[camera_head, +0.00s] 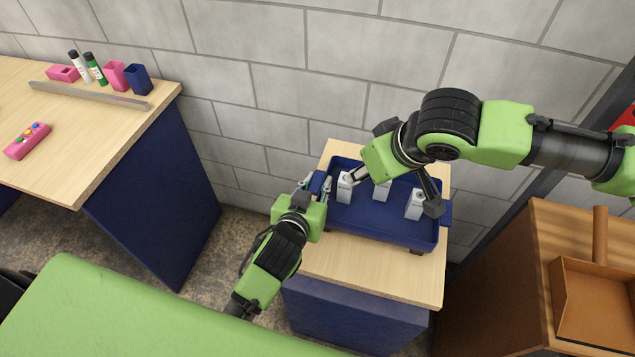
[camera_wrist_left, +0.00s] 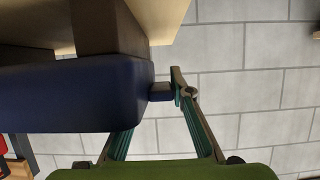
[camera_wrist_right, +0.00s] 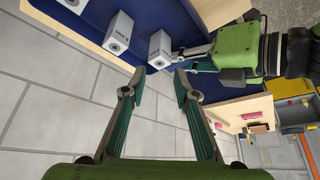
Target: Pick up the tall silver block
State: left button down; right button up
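Three silver-white blocks stand in a blue tray (camera_head: 385,235): a left block (camera_head: 345,190), a middle block (camera_head: 382,192) and a right block (camera_head: 415,206). The middle one is partly covered by my right gripper, so I cannot tell for sure which is tallest. My right gripper (camera_head: 396,192) is open and empty over the tray, its fingers spread apart, as the right wrist view (camera_wrist_right: 153,84) also shows. My left gripper (camera_head: 317,184) is at the tray's left end, fingers on either side of its handle (camera_wrist_left: 160,92). One finger is partly hidden behind the tray; firm contact is unclear.
The tray sits on a small wooden-topped table (camera_head: 425,285). A larger table (camera_head: 90,130) at left holds pink and blue cups, bottles and a metal bar. A brown cabinet (camera_head: 500,280) with an orange-brown dustpan (camera_head: 590,310) stands at right. A block wall (camera_head: 290,60) is behind.

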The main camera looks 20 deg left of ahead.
jog(key=o, duration=0.4)
jog(key=n+t+h, duration=0.4)
jog(key=n+t, duration=0.2)
jog(key=n, duration=2.1)
send_near(345, 182)
jog(key=x, duration=1.1)
jog(key=shift+w+f, duration=0.2)
grip_shut()
